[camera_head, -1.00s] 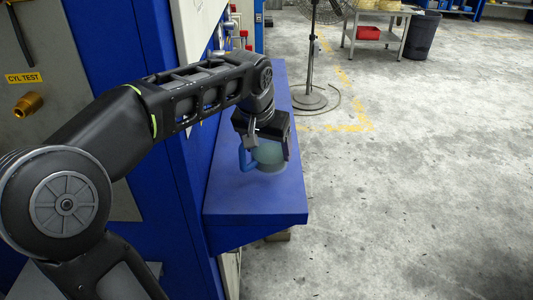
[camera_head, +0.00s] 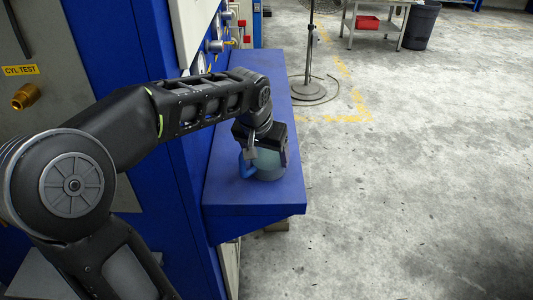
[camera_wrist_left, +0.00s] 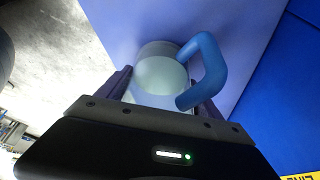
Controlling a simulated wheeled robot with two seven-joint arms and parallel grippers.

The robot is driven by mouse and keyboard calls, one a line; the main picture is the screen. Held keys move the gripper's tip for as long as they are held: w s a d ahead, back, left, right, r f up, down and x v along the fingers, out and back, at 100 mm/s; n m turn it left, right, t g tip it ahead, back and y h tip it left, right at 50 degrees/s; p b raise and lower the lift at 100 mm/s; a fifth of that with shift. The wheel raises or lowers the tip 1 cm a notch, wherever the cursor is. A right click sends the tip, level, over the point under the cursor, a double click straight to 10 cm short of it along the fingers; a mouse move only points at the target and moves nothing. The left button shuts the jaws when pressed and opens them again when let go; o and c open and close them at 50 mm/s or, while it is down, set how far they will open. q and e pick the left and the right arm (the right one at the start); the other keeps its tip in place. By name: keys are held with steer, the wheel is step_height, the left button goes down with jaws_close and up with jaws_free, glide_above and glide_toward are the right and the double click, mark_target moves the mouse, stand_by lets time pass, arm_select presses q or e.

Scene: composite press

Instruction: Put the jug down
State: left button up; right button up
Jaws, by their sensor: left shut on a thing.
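The jug (camera_head: 268,165) is pale grey-green with a blue handle (camera_head: 247,166). In the head view it is upright at the blue shelf (camera_head: 255,198); I cannot tell for sure whether its base touches the top. My left gripper (camera_head: 265,152) comes from above and is shut on the jug, a finger on each side of the body. In the left wrist view the jug (camera_wrist_left: 160,75) sits between the fingers, with its handle (camera_wrist_left: 208,65) to the right. My right gripper is not in view.
The blue press wall (camera_head: 180,150) with valves and gauges rises left of the shelf. The shelf's front part is bare. A fan stand (camera_head: 309,88), a table with a red bin (camera_head: 367,22) and a dark barrel (camera_head: 420,27) stand farther back on open floor.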

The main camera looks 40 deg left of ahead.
arm_select(q)
steer(key=shift+f, duration=0.15)
steer(key=o, duration=1.7)
steer(key=shift+c, duration=0.2)
steer(key=shift+r, duration=0.25)
steer(key=b+v, duration=0.1)
steer(key=v, duration=1.1)
steer(key=shift+f, duration=0.1)
